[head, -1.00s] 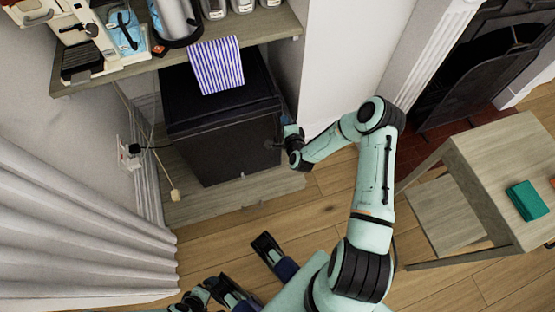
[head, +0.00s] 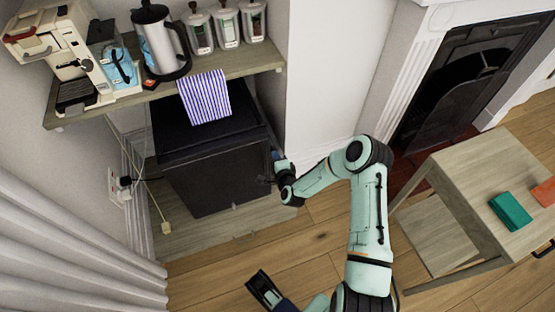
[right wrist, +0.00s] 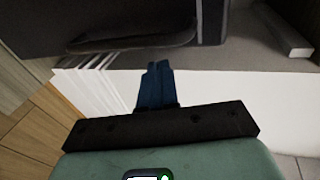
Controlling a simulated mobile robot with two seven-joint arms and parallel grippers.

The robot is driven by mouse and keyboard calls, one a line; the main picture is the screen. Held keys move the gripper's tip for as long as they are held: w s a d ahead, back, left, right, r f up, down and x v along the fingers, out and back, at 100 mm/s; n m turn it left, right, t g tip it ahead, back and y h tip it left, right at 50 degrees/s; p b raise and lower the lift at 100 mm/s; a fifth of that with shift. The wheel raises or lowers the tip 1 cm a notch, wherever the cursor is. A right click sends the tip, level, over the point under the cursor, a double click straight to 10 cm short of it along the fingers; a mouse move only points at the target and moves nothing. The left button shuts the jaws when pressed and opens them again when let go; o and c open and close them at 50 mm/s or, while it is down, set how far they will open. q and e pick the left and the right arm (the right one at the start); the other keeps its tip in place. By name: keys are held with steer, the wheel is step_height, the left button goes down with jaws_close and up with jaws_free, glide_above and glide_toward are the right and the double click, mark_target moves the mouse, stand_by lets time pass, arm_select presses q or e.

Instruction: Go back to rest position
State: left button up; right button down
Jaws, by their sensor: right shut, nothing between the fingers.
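My right gripper (head: 277,155) is at the right side of a black mini fridge (head: 217,170), close to its front right edge. Whether they touch cannot be told. In the right wrist view, my right gripper (right wrist: 157,70) shows its blue fingers together and empty. A dark panel with a curved, handle-like edge (right wrist: 135,40) is just beyond the fingertips. My right arm reaches up from the bottom of the head view, bent at the elbow.
A wooden shelf (head: 165,97) above the fridge holds a coffee machine (head: 60,55), a kettle (head: 158,40) and jars (head: 225,25). A wooden table (head: 480,185) with a green book (head: 511,211) stands right. Floor is bare between.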

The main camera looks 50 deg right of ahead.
arm_select(q)
steer(key=shift+g, duration=0.5)
steer(key=s+r, duration=0.1)
steer(key=s+d+p, duration=0.1)
steer(key=s+r+p, duration=0.1)
steer(key=shift+d+r, duration=0.3)
arm_select(e)
steer(key=v, duration=0.9)
steer(key=shift+s, duration=0.55)
steer(key=s+a+f+n+g+y+p, duration=0.1)
steer(key=s+a+n+g+y+p, duration=0.35)
steer(key=a, duration=0.55)
steer(key=s+a+f+n+g+y+p, duration=0.25)
steer(key=a+n+y+p, duration=0.35)
steer(key=a, duration=0.5)
arm_select(q)
step_height(320, 180, up, 14)
steer(key=g+p, duration=0.1)
steer(key=p, duration=0.3)
steer(key=shift+s+d+h, duration=0.3)
steer(key=shift+s, duration=0.1)
arm_select(e)
steer(key=s+a+r+n+g, duration=0.2)
steer(key=s+a+n+g, duration=0.1)
steer(key=s+n, duration=0.2)
steer(key=s+a+r+n+g, duration=0.3)
steer(key=s+a+n, duration=0.1)
steer(key=s, duration=0.4)
steer(key=shift+s+n, duration=0.15)
steer(key=shift+n, duration=0.2)
